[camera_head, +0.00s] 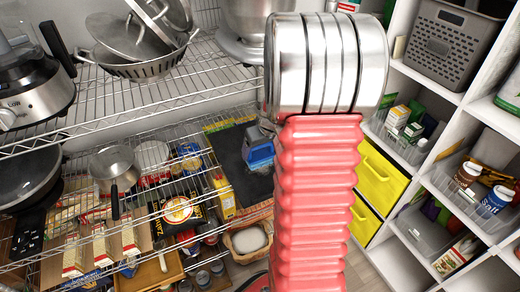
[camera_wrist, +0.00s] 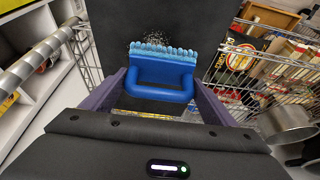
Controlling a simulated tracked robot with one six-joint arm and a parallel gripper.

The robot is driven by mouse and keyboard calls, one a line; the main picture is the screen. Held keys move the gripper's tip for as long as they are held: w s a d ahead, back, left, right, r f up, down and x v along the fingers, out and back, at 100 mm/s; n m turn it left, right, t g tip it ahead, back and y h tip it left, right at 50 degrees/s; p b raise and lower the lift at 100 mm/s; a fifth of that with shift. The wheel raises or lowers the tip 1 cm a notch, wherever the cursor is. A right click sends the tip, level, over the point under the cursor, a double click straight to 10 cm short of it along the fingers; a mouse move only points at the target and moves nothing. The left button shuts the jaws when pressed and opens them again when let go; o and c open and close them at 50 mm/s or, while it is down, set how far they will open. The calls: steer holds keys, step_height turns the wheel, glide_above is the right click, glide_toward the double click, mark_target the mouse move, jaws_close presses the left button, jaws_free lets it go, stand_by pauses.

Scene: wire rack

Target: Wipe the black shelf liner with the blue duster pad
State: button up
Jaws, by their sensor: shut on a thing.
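The black shelf liner (camera_wrist: 110,25) lies on the wire shelf in the wrist view; it also shows in the head view (camera_head: 232,160), partly hidden by my arm. A patch of pale specks (camera_wrist: 152,37) lies on the liner just beyond the pad. My gripper (camera_wrist: 160,82) is shut on the blue handle of the duster pad (camera_wrist: 160,77). The pad's light blue fringed edge faces the specks and appears close to them. The pad also shows over the liner in the head view (camera_head: 261,155). I cannot tell whether its underside touches the liner.
A yellow box (camera_head: 222,193) stands beside the liner. Boxes and a black package with a round label (camera_head: 178,210) sit to its left. A saucepan (camera_head: 115,168) is farther left. The upper wire shelf (camera_head: 165,95) holds pans and appliances. A white cubby unit (camera_head: 440,180) stands right.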

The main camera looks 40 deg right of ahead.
mark_target(262, 157)
steer(key=shift+f, duration=0.15)
steer(key=shift+f, duration=2.55)
steer(key=shift+s+f, duration=0.1)
steer(key=shift+f, duration=0.75)
stand_by(0.4)
steer(key=shift+s+d, duration=0.25)
steer(key=shift+d, duration=0.45)
steer(key=shift+s+d, duration=0.25)
steer(key=shift+d, duration=0.45)
steer(key=shift+r, duration=0.1)
steer(key=shift+w+a+r, duration=0.1)
steer(key=shift+w+a, duration=0.2)
steer(key=shift+a, duration=0.4)
steer(key=shift+w+a, duration=0.25)
steer(key=shift+a, duration=0.45)
